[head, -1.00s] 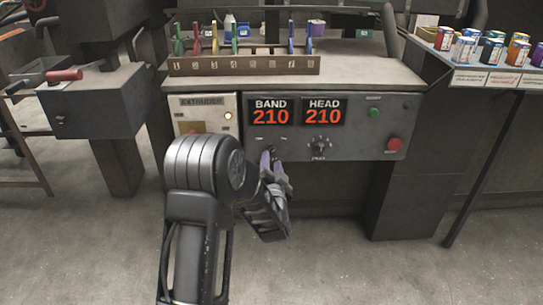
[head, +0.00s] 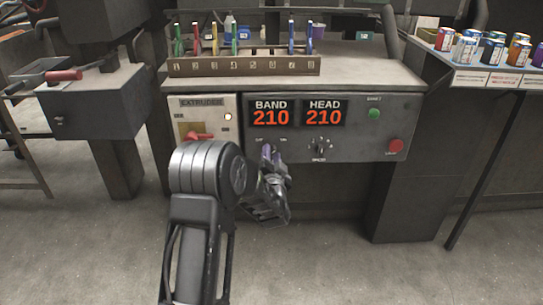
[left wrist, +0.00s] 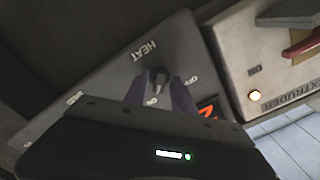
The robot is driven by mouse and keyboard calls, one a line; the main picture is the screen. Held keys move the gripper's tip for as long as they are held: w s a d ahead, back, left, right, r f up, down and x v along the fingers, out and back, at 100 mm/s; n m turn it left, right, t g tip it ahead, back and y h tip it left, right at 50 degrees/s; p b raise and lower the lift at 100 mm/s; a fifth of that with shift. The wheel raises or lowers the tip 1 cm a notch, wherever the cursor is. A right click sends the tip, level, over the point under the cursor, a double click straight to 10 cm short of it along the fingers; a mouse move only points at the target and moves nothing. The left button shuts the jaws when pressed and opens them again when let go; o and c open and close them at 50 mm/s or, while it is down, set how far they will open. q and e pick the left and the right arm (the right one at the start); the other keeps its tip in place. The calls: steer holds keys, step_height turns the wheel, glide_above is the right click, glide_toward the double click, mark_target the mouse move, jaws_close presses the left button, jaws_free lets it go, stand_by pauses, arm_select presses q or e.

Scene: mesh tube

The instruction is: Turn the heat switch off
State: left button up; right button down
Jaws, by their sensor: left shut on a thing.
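The heat switch (left wrist: 158,74) is a small dark knob on the grey control panel, with HEAT, OFF and ON lettering around it in the left wrist view. My left gripper (left wrist: 159,88) has its two purple fingers closed around the knob, one on each side. In the head view my left gripper (head: 270,154) is at the panel below the BAND display, and its fingers cover the switch there. I cannot tell which way the switch points. My right gripper is not in view.
The BAND (head: 271,113) and HEAD (head: 323,113) displays both read 210. A selector knob (head: 320,146), green button (head: 375,113) and red button (head: 396,145) sit right of my gripper. The extruder panel's red handle (head: 199,136) and lit lamp (head: 227,116) are to the left.

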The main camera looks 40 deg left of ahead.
arm_select(q)
jaws_close()
steer(key=shift+f+n, duration=0.1)
steer(key=shift+n, duration=0.2)
steer(key=n+b, duration=1.1)
steer(key=n, duration=0.2)
steer(key=shift+f+n+b, duration=0.15)
steer(key=shift+n+b, duration=0.9)
steer(key=shift+n, duration=1.15)
